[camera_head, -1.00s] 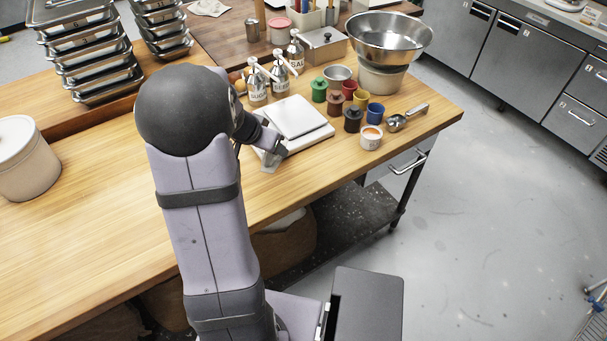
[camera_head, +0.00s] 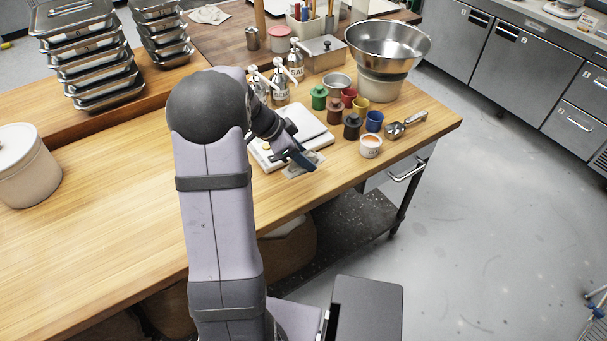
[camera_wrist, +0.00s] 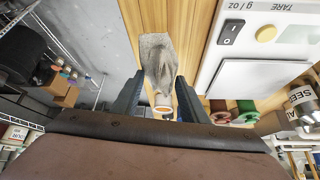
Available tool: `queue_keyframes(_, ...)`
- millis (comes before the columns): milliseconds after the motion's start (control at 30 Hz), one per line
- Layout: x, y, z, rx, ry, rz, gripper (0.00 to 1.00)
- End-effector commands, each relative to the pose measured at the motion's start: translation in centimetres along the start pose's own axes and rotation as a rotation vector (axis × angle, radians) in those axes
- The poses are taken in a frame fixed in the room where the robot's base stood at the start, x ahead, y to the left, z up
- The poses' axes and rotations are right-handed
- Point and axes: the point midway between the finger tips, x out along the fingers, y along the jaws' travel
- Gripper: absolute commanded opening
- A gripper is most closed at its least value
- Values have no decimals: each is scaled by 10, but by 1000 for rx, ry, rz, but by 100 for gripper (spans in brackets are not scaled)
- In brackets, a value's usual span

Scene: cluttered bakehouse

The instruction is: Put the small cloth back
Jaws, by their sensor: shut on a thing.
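The small grey cloth (camera_wrist: 157,60) is bunched between the fingers of my gripper (camera_wrist: 158,88) in the wrist view, with a flatter part spreading out beyond the fingertips. In the head view my gripper (camera_head: 298,158) is at the front edge of the white scale (camera_head: 312,120). There the pale cloth (camera_head: 294,171) shows below the fingers, close to the worktop. I cannot tell whether its lower part touches the wood. Another pale cloth (camera_head: 209,15) lies on the dark board at the back.
A white cup with orange contents (camera_head: 370,147) stands right of my gripper. A metal scoop (camera_head: 406,124), a blue pot (camera_head: 374,121) and several other coloured pots stand behind it. The wooden worktop (camera_head: 110,220) is clear at the left front.

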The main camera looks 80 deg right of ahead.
Motion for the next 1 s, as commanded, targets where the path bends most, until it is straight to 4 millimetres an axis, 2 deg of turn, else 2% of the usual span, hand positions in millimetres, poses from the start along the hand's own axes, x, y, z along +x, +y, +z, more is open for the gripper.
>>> queue_keyframes(200,21,0,14,-2,0,0,19)
queue_keyframes(467,28,1,18,-2,1,0,19)
queue_keyframes(800,58,2,37,-2,0,0,19)
queue_keyframes(1000,60,1,39,-1,0,-2,19)
